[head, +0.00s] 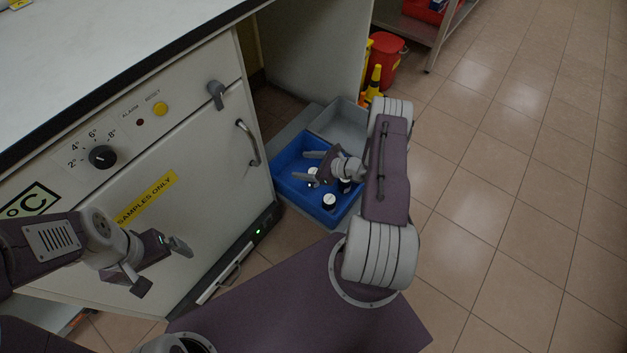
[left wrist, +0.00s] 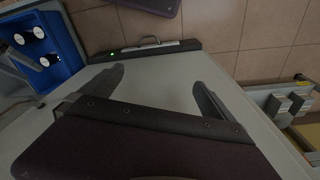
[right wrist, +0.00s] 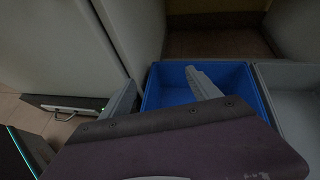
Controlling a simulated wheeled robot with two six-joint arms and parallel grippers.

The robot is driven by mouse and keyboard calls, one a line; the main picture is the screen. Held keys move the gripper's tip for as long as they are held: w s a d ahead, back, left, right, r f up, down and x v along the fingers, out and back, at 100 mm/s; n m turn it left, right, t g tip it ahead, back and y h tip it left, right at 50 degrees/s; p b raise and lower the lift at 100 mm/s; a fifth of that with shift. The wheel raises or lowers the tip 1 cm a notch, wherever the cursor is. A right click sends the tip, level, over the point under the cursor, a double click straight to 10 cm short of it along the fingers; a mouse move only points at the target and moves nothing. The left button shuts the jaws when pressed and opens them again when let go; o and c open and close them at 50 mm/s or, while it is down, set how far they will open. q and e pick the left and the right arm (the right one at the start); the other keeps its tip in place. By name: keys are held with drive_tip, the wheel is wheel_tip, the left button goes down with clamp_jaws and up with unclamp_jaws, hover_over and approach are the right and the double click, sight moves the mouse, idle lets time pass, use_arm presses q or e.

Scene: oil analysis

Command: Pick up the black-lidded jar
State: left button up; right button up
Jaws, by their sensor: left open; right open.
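A blue bin (head: 297,194) stands on the floor beside the cabinet and holds a few small dark jars. One jar (head: 329,202) shows a white top; another jar (head: 313,173) and a third (head: 345,186) are partly hidden by my right gripper. In the left wrist view, the jars (left wrist: 44,62) also show white tops; I cannot make out a black lid. My right gripper (head: 305,166) is open and empty above the bin; the right wrist view shows its fingers by the bin's blue wall (right wrist: 170,92). My left gripper (head: 163,266) is open and empty before the cabinet.
A white cabinet (head: 190,140) with a handle (head: 248,142) stands left of the bin. A grey bin (head: 338,122) adjoins the blue one. A red bucket (head: 385,62) and a yellow-black item (head: 374,85) stand behind. The tiled floor at right is clear.

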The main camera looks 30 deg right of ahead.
drive_tip(key=d+f+m+t+h, duration=0.3)
drive_tip(key=d+f+m+h, duration=0.15)
drive_tip(key=d, duration=0.25)
drive_tip(key=y+b, duration=0.1)
drive_tip(key=b, duration=0.5)
approach(309, 170)
drive_tip(key=w+f, duration=0.2)
drive_tip(key=w, duration=0.1)
drive_tip(key=shift+f, duration=0.3)
drive_tip(key=shift+b+x, duration=0.5)
drive_tip(key=shift+x, duration=0.55)
drive_tip(key=shift+w+a, duration=0.1)
drive_tip(key=shift+w, duration=0.1)
drive_tip(key=b+x, duration=0.1)
drive_tip(key=x, duration=0.1)
drive_tip(key=b+x, duration=0.2)
drive_tip(key=shift+f, duration=0.3)
drive_tip(key=shift+w+a, duration=0.1)
drive_tip(key=shift+w, duration=0.35)
drive_tip(key=shift+r, duration=0.1)
drive_tip(key=shift+c, duration=0.3)
clamp_jaws()
